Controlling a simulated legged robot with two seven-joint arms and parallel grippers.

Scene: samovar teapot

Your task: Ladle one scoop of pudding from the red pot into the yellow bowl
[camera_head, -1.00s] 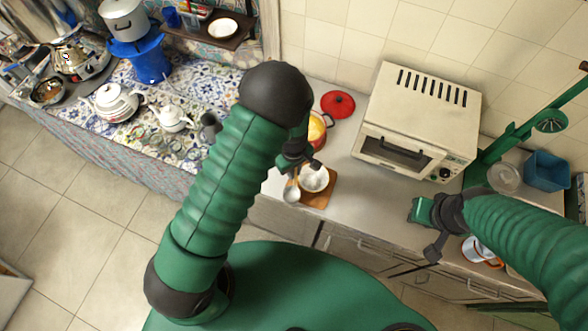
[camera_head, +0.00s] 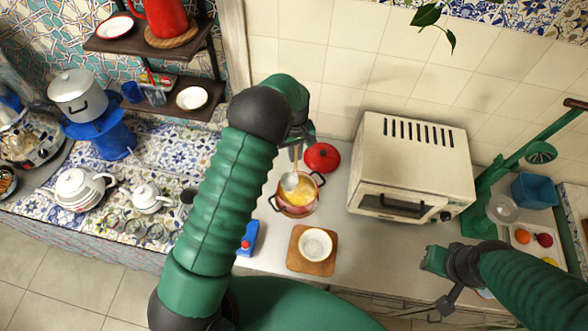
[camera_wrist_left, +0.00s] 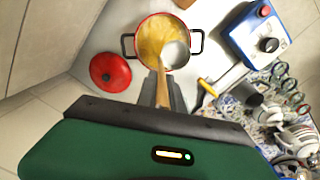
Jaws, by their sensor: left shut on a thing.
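The red pot (camera_head: 297,211) stands on the grey counter, with yellow pudding (camera_wrist_left: 155,36) inside. My left gripper (camera_head: 301,137) is shut on the wooden handle (camera_wrist_left: 162,92) of a ladle. The ladle's metal head (camera_head: 290,181) is at the pot's opening; it also shows in the wrist view (camera_wrist_left: 174,54). How deep it sits in the pudding is hard to tell. A pale cream bowl (camera_head: 315,244) sits on a wooden board (camera_head: 309,267) in front of the pot. My right gripper (camera_head: 436,262) is low at the right, away from both; its jaw opening is unclear.
A red lid (camera_head: 322,157) lies behind the pot. A cream toaster oven (camera_head: 412,165) stands to the right. A blue device with a black knob (camera_wrist_left: 258,38) is beside the pot, partly hidden by my left arm in the head view. Teapots (camera_head: 80,187) stand at the left.

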